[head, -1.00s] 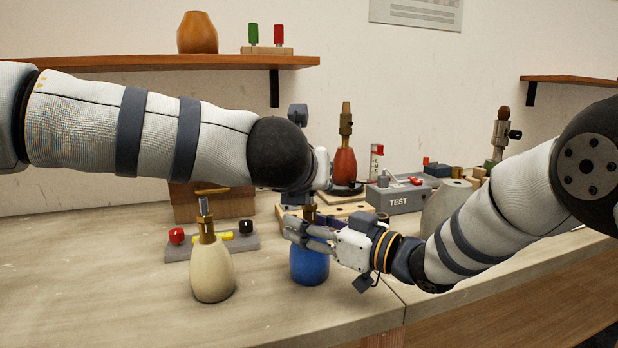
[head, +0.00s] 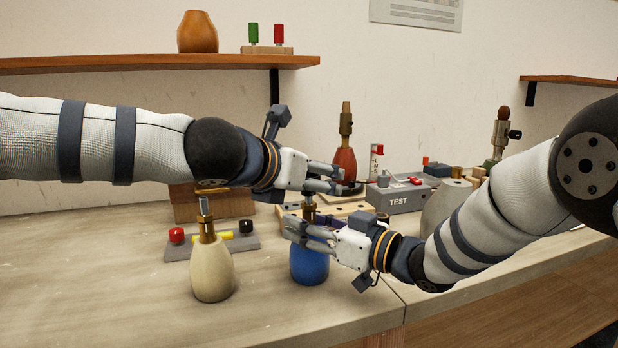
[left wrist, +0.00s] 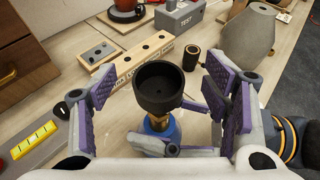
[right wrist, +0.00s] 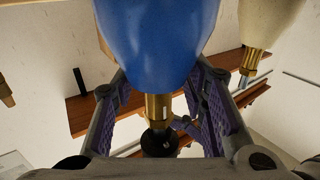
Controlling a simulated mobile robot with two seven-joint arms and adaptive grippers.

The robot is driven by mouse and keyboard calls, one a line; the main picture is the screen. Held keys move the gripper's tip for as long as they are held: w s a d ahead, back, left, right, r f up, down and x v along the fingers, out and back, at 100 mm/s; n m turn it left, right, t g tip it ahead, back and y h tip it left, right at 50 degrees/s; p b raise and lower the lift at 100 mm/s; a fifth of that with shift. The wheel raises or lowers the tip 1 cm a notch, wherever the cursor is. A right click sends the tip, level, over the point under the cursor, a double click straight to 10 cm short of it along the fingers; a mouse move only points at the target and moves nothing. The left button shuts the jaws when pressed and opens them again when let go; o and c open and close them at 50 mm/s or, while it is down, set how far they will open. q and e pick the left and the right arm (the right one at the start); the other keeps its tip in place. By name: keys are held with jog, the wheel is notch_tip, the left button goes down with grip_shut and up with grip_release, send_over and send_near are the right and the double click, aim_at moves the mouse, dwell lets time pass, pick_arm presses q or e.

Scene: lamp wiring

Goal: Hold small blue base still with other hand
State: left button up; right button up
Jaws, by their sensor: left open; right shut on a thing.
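The small blue base (head: 310,266) stands upright on the bench, with a brass neck on top. My right gripper (head: 288,232) is shut on it near the neck. In the right wrist view the blue base (right wrist: 160,40) hangs from the top between the fingers, its brass neck (right wrist: 158,106) showing. My left gripper (head: 342,180) is open above the base, fingers pointing right in the head view. In the left wrist view a black round cup (left wrist: 159,88) tops the brass neck between the left fingers, apparently untouched. The left hand hides most of it in the head view.
A cream base (head: 212,275) stands to the left, before a grey block with red and black knobs (head: 177,236). A red base (head: 344,165), a grey TEST box (head: 398,198) and a grey cone-shaped base (head: 445,206) are behind and right. The front bench is clear.

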pick_arm(q)
jog(key=shift+f, duration=0.15)
pick_arm(e)
jog(key=shift+s+f, duration=0.1)
jog(key=shift+f, duration=0.45)
jog(key=o, duration=1.4)
pick_arm(q)
jog(key=v, duration=1.2)
pick_arm(e)
jog(key=shift+r, duration=0.25)
